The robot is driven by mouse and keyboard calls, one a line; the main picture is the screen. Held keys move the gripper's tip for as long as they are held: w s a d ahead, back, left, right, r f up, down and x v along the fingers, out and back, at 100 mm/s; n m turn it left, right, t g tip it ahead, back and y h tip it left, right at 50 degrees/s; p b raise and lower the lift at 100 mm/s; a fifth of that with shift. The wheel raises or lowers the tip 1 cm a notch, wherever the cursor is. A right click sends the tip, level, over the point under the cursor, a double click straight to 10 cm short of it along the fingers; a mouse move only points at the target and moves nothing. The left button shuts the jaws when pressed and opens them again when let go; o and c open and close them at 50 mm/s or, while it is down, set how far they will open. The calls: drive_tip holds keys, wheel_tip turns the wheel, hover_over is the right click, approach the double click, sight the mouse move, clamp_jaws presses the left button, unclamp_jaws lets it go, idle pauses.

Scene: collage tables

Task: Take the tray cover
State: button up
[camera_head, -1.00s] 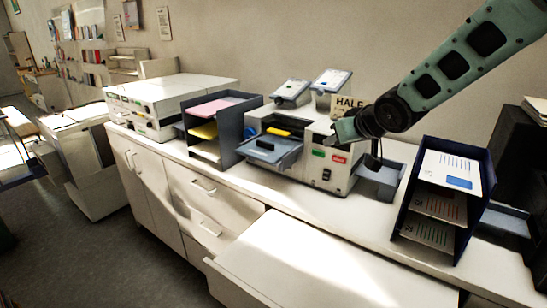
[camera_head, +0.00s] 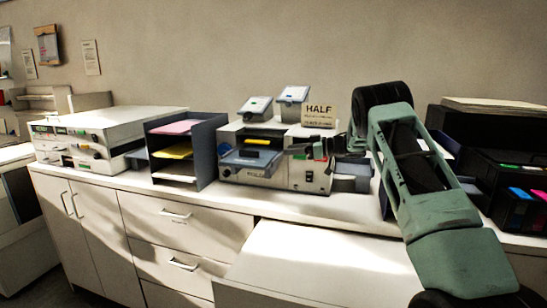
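A white copying machine (camera_head: 290,180) stands on the counter in the middle of the head view. A blue-grey tray piece (camera_head: 248,160) sticks out of its front, with a yellow strip above it; it may be the tray cover, but I cannot tell for sure. My gripper (camera_head: 300,148) is small and dark in front of the machine's upper right, just right of the tray piece. It points left. I cannot see whether it touches anything or whether its fingers are apart. My arm rises from the lower right and hides part of the counter.
A dark paper rack (camera_head: 208,150) with pink and yellow sheets stands close left of the machine. Two pale blue-topped devices (camera_head: 293,94) and a HALF sign (camera_head: 318,113) are behind. Black trays (camera_head: 500,165) stand right. A white surface (camera_head: 310,265) sits lower in front.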

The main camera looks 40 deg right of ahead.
sight(249, 152)
idle(0.3)
drive_tip(key=p+x, duration=0.6)
drive_tip(key=x, duration=1.1)
drive_tip(key=shift+w+a+p, duration=0.1)
drive_tip(key=shift+w+p, duration=0.05)
drive_tip(key=shift+p, duration=0.2)
clamp_jaws()
